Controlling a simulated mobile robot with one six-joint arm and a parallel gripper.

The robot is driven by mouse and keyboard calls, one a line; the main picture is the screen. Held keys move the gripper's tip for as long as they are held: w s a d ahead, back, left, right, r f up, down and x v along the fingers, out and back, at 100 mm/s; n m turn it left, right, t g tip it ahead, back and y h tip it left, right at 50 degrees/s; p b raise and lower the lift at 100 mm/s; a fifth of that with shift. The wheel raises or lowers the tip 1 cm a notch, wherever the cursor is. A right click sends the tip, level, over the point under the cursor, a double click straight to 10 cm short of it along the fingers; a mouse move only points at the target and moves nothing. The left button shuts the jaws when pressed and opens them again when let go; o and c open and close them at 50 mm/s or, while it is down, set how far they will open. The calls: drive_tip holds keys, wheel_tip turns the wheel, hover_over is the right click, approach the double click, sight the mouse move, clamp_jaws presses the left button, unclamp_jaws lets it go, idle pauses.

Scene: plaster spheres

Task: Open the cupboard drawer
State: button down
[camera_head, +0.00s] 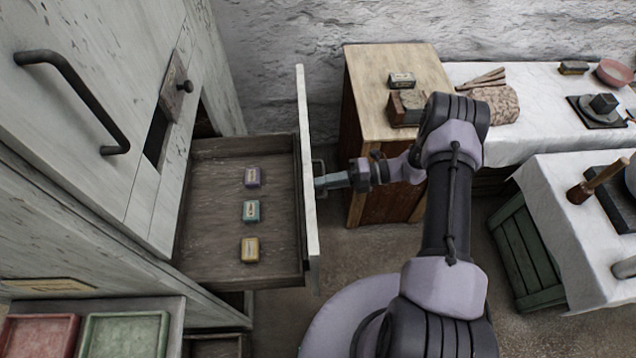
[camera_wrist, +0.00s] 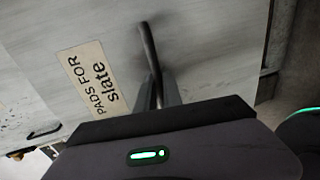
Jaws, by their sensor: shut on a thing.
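The cupboard (camera_head: 130,130) is tall, pale and worn, and stands on the left in the head view. Its drawer (camera_head: 190,225) is pulled well out, with the wooden inside showing. My gripper (camera_head: 322,182) is at the outer side of the drawer front, shut on the drawer's handle. In the wrist view the dark bar handle (camera_wrist: 150,55) runs between my fingers (camera_wrist: 160,95), beside a label (camera_wrist: 87,78) reading "PADS FOR slate".
A wooden cabinet (camera_head: 395,65) stands behind my arm, with a cloth-covered table (camera_head: 540,130) to its right. Another cloth-covered table (camera_head: 560,200) and a green crate (camera_head: 525,250) are at the right. Red (camera_head: 40,335) and green trays (camera_head: 125,335) sit at lower left.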

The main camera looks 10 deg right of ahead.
drive_tip(key=c, duration=1.8)
unclamp_jaws()
drive_tip(key=shift+o, duration=0.2)
drive_tip(key=p+v, duration=0.2)
drive_tip(key=v, duration=1.5)
drive_tip(key=shift+d, duration=0.2)
